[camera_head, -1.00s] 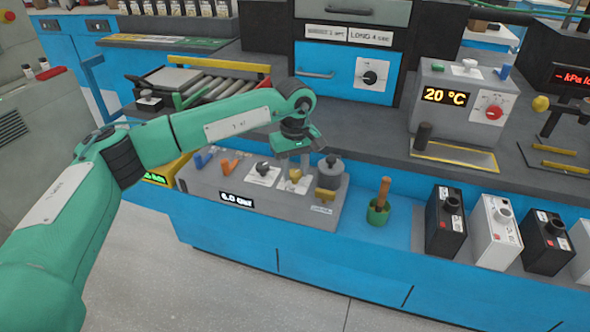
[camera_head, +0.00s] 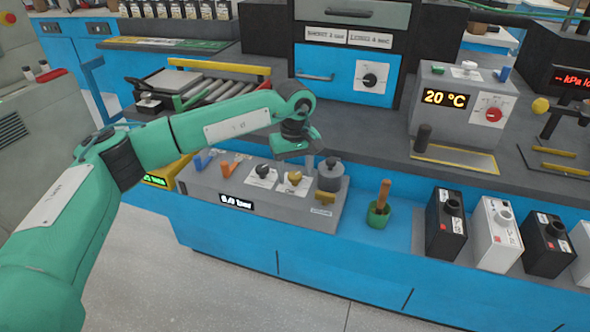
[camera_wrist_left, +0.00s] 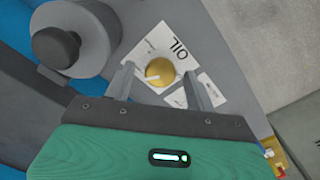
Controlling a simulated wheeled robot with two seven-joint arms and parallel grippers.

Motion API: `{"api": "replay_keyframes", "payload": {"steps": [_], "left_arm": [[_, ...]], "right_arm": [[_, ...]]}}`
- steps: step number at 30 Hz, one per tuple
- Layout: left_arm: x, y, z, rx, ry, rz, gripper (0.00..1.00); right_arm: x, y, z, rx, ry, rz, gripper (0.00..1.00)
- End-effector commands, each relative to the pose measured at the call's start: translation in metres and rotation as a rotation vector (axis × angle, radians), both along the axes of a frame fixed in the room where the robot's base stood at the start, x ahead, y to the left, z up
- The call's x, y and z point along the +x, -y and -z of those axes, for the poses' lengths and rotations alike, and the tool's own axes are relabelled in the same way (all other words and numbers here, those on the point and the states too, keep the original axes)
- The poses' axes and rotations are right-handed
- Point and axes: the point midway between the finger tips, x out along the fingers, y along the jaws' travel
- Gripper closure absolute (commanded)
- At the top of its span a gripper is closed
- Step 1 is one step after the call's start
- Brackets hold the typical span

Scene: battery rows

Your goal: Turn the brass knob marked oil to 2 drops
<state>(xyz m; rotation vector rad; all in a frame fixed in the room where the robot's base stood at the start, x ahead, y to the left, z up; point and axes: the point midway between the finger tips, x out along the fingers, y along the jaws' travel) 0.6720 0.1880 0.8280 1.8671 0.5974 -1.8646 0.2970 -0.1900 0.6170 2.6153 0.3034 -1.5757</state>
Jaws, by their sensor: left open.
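The brass knob (camera_wrist_left: 160,72) sits on a white plate marked OIL (camera_wrist_left: 152,52) in the left wrist view. A pale pointer line on the knob aims toward the lower left of that view. The small scale marks are too blurred to read. In the head view the brass knob (camera_head: 295,178) is on the grey panel box (camera_head: 225,197). My left gripper (camera_wrist_left: 158,80) is open, with one finger on each side of the knob; I cannot tell whether they touch it. It also shows in the head view (camera_head: 296,166), pointing down over the knob. My right gripper is not in view.
A black-capped grey cylinder (camera_wrist_left: 75,42) stands close beside the OIL plate. A dark knob (camera_head: 264,172) and orange and blue levers (camera_head: 230,166) are on the same box.

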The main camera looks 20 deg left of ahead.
Motion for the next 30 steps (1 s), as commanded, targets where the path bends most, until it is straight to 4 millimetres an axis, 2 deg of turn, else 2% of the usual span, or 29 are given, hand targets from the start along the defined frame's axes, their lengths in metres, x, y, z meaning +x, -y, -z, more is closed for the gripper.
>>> {"api": "replay_keyframes", "payload": {"steps": [4, 7, 21, 25, 30], "left_arm": [[0.000, 0.000, -0.003, 0.000, 0.000, 0.000, 0.44], [0.000, 0.000, -0.013, 0.001, 0.001, 0.000, 0.44], [0.000, 0.000, -0.112, 0.000, 0.001, 0.000, 0.44], [0.000, 0.000, -0.129, 0.000, 0.001, 0.000, 0.44], [0.000, 0.000, -0.137, 0.000, 0.000, 0.001, 0.44]], "right_arm": [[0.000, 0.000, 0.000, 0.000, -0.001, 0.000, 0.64], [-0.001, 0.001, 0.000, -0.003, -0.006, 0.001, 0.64], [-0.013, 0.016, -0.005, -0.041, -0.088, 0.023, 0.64], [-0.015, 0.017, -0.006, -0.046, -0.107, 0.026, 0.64], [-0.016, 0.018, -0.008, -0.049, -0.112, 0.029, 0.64]]}}
